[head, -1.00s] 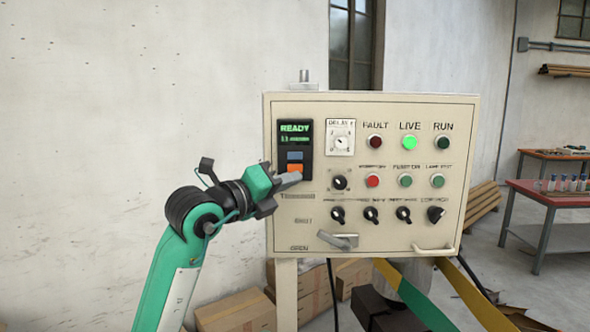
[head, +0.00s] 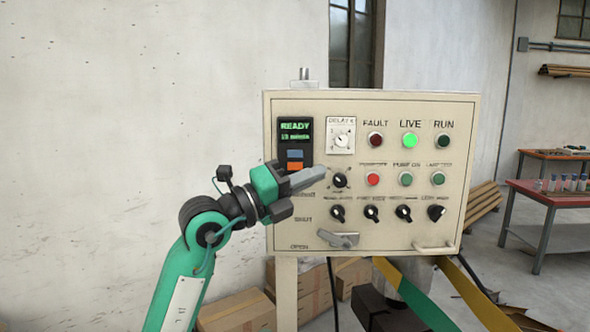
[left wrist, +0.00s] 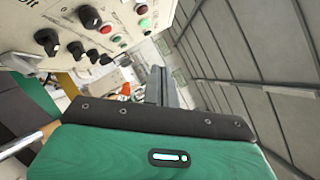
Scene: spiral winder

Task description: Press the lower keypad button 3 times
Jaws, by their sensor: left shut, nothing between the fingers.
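The keypad (head: 295,143) is a dark unit at the upper left of the beige control panel (head: 462,150). Its green display reads READY. Below the display are a blue upper button (head: 295,155) and an orange lower button (head: 295,166). My left gripper (head: 318,174) is shut and empty. In the head view its fingertips appear just right of and below the orange button, in front of the panel. Whether they touch anything cannot be told. In the left wrist view the shut fingers (left wrist: 158,86) point away past the panel's knobs; the keypad is not visible there.
A black knob (head: 340,180) sits close right of my fingertips. A row of black switches (head: 371,213), a grey lever (head: 338,240) and a red button (head: 373,180) are also on the panel. Cardboard boxes (head: 238,311) lie below. Open space lies left of the panel.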

